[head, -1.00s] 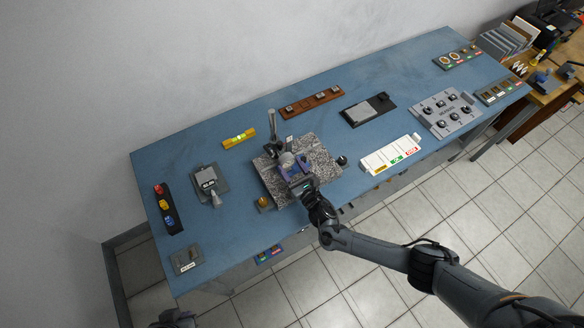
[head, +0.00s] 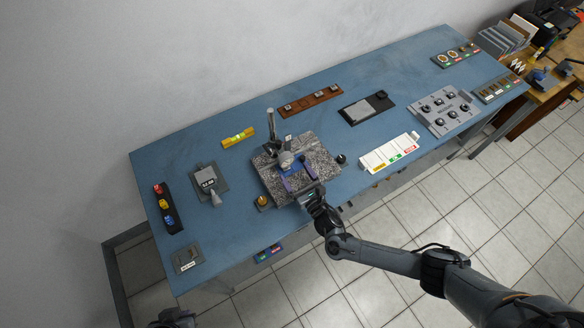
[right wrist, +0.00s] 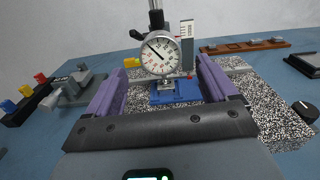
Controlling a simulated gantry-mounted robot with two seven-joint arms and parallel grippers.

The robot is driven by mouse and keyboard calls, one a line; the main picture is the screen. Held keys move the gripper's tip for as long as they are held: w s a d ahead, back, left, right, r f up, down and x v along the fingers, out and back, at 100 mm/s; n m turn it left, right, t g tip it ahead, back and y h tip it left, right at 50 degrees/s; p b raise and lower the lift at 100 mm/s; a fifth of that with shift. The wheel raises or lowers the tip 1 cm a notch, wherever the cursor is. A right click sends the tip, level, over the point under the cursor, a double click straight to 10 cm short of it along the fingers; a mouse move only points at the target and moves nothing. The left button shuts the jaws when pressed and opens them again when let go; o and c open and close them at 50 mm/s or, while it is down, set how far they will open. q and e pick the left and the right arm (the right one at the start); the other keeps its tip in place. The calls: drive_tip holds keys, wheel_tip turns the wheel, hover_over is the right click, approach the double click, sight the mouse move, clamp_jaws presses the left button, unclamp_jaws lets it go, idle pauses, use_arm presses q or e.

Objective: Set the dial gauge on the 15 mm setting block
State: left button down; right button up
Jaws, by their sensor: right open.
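The dial gauge (head: 285,159) has a round white face and hangs on an upright post (head: 271,128) on the speckled granite plate (head: 266,172). In the right wrist view the gauge (right wrist: 160,53) faces me, with a blue block-like base (right wrist: 176,92) low behind and below it. An upright grey piece with a scale (right wrist: 187,42) stands just right of the dial. I cannot tell whether the gauge tip touches anything, or read a 15 mm mark. My right gripper (head: 298,178) is open over the plate's front, its purple fingers apart and nothing held between them.
A yellow level (head: 238,138) and a brown rack (head: 311,100) lie behind. A white labelled box (head: 390,154) is to the right, a grey device (head: 208,181) to the left. A black knob (right wrist: 305,111) is close to the plate's right side.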

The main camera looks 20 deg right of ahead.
drive_tip(key=s+d, duration=0.1)
drive_tip(key=s, duration=0.6)
idle(0.6)
